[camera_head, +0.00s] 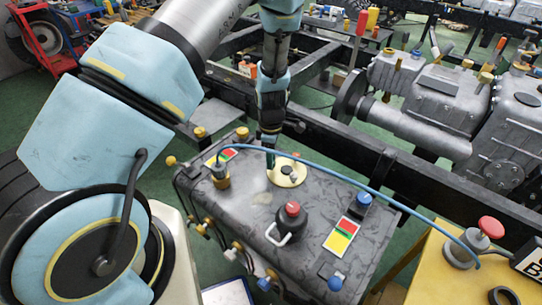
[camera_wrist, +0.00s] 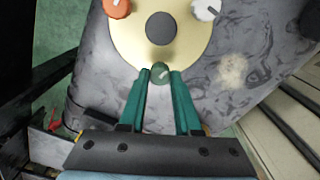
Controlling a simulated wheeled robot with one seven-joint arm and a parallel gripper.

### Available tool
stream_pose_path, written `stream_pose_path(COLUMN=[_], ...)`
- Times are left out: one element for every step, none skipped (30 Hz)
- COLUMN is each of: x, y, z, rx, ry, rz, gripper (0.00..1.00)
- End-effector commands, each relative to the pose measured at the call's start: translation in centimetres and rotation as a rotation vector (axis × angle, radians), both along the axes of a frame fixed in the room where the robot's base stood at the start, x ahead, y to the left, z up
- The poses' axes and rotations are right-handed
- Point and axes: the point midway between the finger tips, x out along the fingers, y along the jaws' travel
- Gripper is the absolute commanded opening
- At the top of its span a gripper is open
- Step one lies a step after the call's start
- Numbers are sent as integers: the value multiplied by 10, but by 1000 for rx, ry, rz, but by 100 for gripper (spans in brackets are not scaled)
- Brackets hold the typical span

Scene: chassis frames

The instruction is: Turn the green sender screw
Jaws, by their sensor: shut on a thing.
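The green sender screw (camera_wrist: 161,72) sits near the edge of a round brass sender plate (camera_wrist: 128,38) with a dark centre. An orange screw (camera_wrist: 117,8) and a pale grey screw (camera_wrist: 206,9) sit on the same plate. In the head view the plate (camera_head: 287,172) lies on top of the grey tank (camera_head: 255,205). My gripper (camera_wrist: 160,76) has its two teal fingers on either side of the green screw, shut on it. In the head view my gripper (camera_head: 270,155) points down at the plate's left edge and hides the green screw.
A blue hose (camera_head: 330,172) arches over the tank from a brass fitting (camera_head: 220,176). A black cap with a red top (camera_head: 291,215) stands in front of the plate. A blue cap (camera_head: 363,199) stands to the right. A dark chassis rail (camera_head: 345,145) runs behind.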

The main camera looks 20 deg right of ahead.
Motion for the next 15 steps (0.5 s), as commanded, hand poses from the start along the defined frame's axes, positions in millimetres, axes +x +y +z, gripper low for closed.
stream_pose_path(x=[0, 0, 0, 0, 0, 0, 0, 0, 0, 0, 0, 0, 0, 0, 0], y=[0, 0, 0, 0, 0, 0, 0, 0, 0, 0, 0, 0, 0, 0, 0], z=[1, 1, 1, 1, 1, 1, 1, 1, 1, 1, 0, 0, 0, 0, 0], rx=[0, 1, 1, 0, 0, 0, -1, -1, -1, -1, -1, -1, -1, -1, -1], ry=[0, -1, -1, 0, 0, 0, -1, -1, -1, -1, -1, -1, -1, -1, -1], rz=[19, 30, 43, 52, 61, 70, 76, 80, 85, 88, 91, 93, 94, 95, 95], gripper=[0, 0, 0, 0, 0, 0, 0, 0, 0, 0, 0, 0, 0, 0, 0])
